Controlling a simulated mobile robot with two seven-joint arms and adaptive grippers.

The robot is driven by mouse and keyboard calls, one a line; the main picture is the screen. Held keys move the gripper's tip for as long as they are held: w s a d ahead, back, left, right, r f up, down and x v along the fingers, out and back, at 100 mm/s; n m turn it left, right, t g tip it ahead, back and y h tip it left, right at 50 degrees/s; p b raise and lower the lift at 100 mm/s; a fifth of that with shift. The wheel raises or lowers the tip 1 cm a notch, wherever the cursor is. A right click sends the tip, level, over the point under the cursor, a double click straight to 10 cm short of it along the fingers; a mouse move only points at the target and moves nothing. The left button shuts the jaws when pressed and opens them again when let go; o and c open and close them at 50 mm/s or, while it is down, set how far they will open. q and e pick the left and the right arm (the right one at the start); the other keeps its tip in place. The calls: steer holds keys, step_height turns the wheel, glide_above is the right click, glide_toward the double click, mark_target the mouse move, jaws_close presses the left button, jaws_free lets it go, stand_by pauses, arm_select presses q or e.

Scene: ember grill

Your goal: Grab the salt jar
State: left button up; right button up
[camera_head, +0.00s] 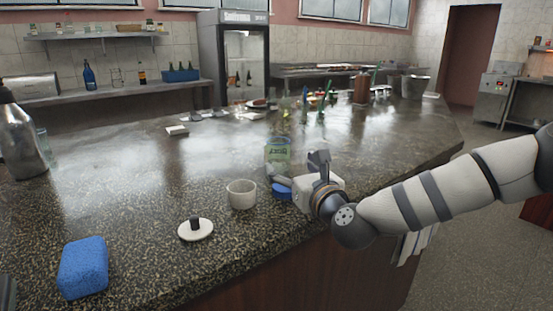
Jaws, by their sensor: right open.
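A small off-white round pot (241,196) stands open on the dark speckled counter (130,215). A white lid with a black knob (195,230) lies apart from it, nearer the front. A clear jar with a green label (278,153) stands behind the pot. I cannot read the label clearly, nor tell which of these is the salt jar. My right gripper (296,170) is open and appears empty, just right of the pot and in front of the green-labelled jar.
A blue sponge-like block (83,267) lies at front left, and a metal bottle (20,142) stands at the left edge. A blue item (282,191) is partly hidden by my right gripper. Several bottles and utensils stand farther back. The counter's middle left is clear.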

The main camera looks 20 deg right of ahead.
mark_target(283, 161)
steer(key=w, duration=0.3)
steer(key=w+a, duration=0.1)
steer(key=shift+w+f, duration=0.3)
steer(key=shift+f, duration=0.05)
steer(key=shift+w+r, duration=0.1)
steer(key=shift+w, duration=0.3)
steer(key=c, duration=1.4)
